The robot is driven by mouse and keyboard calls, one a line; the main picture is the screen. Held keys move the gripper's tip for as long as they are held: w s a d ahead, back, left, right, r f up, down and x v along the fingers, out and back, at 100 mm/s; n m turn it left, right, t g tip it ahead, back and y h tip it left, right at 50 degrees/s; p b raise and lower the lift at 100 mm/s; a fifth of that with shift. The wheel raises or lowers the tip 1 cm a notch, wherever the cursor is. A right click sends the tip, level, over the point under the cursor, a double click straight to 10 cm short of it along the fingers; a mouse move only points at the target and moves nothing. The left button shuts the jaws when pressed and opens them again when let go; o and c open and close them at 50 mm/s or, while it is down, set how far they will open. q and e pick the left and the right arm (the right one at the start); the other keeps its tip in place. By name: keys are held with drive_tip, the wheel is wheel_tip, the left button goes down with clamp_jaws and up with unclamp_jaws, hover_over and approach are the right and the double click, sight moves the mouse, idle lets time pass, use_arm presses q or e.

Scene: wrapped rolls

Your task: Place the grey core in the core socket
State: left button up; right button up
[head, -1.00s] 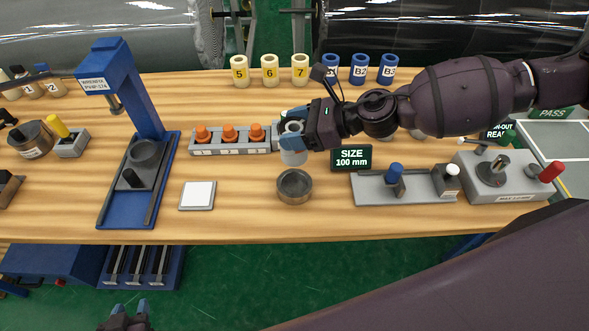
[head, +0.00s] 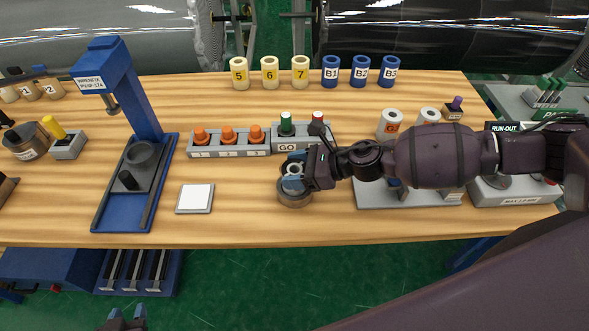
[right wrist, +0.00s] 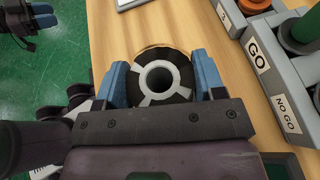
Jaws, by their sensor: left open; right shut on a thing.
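The grey core (head: 294,169) is upright between the blue fingers of my right gripper (head: 295,173). The right wrist view shows its round end with a central hole, dark with pale bands (right wrist: 157,78). My right gripper (right wrist: 164,85) is shut on it, one finger on each side. My left gripper (head: 127,318) is open and empty, low in front of the table.
A white pad (head: 195,198) and a blue press (head: 137,200) are to the left. My right arm partly covers a grey fixture (head: 375,197).

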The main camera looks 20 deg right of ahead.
drive_tip(key=shift+f, duration=0.1)
drive_tip(key=o, duration=1)
drive_tip(key=shift+r, duration=0.25)
drive_tip(key=b+v, duration=0.1)
drive_tip(key=v, duration=1.1)
drive_tip(key=shift+b, duration=0.35)
drive_tip(key=shift+f, duration=0.1)
drive_tip(key=shift+s, duration=0.15)
